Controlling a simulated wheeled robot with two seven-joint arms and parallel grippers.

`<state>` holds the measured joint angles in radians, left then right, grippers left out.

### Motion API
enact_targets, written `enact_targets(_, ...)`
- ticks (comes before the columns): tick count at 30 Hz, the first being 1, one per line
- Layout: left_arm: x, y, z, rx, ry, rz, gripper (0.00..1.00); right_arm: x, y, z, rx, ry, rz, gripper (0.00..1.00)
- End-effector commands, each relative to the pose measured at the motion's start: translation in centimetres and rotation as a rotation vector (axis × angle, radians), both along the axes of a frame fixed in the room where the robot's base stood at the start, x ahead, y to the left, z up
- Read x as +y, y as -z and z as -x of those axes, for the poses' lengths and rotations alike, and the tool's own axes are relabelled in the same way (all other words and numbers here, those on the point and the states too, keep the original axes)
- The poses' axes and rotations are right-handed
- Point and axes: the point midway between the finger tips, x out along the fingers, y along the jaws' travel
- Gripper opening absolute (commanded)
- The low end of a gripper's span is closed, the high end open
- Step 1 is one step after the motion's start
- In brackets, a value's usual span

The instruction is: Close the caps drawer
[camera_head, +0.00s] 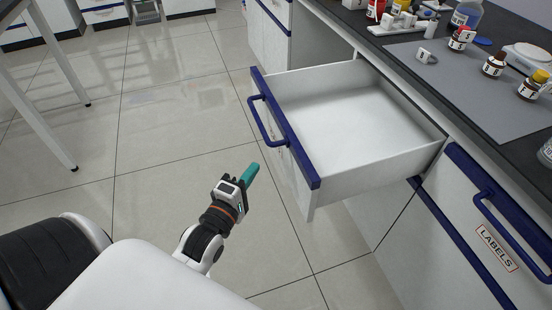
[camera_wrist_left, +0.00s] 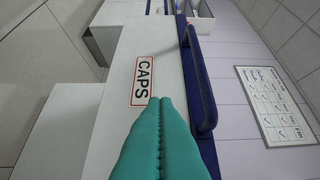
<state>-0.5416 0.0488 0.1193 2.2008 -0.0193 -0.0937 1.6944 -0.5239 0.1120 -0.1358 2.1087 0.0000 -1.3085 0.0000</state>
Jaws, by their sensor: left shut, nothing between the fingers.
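The caps drawer (camera_head: 340,112) stands pulled out of the bench in the head view, and its inside looks empty. Its front has a blue top edge and a blue bar handle (camera_head: 266,122). In the left wrist view the white drawer front carries a red-framed CAPS label (camera_wrist_left: 144,80), with the blue handle (camera_wrist_left: 200,80) to its right. My left gripper (camera_head: 251,174) is shut and empty, with teal fingers, in front of the drawer front. The fingertips (camera_wrist_left: 160,101) show over the label's lower end in the wrist view; I cannot tell whether they touch. My right gripper is not in view.
The dark bench top (camera_head: 470,60) holds several small bottles and a grey mat (camera_head: 465,85). A closed drawer with a LABELS tag (camera_head: 497,248) is at the right. A white table leg (camera_head: 50,100) stands at the left. The tiled floor between is clear.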

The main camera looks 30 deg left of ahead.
Motion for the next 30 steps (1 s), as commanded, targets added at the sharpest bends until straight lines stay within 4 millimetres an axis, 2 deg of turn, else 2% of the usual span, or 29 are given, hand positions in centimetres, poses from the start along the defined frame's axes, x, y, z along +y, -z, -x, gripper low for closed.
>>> enact_targets(1, 0.1, 0.0, -1.3, -0.006, 0.001, -0.001, 0.0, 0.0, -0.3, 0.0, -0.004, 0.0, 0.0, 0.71)
enact_targets(6, 0.0, 0.1, -4.5, -0.003, 0.001, 0.001, 0.0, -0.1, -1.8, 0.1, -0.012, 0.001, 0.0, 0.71)
enact_targets(12, -1.8, 0.1, -6.3, 0.0, 0.001, 0.0, 0.0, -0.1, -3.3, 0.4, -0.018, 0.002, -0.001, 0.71)
enact_targets(30, -2.3, 0.0, -7.2, 0.002, 0.001, -0.002, 0.0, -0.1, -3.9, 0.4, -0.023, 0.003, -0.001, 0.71)
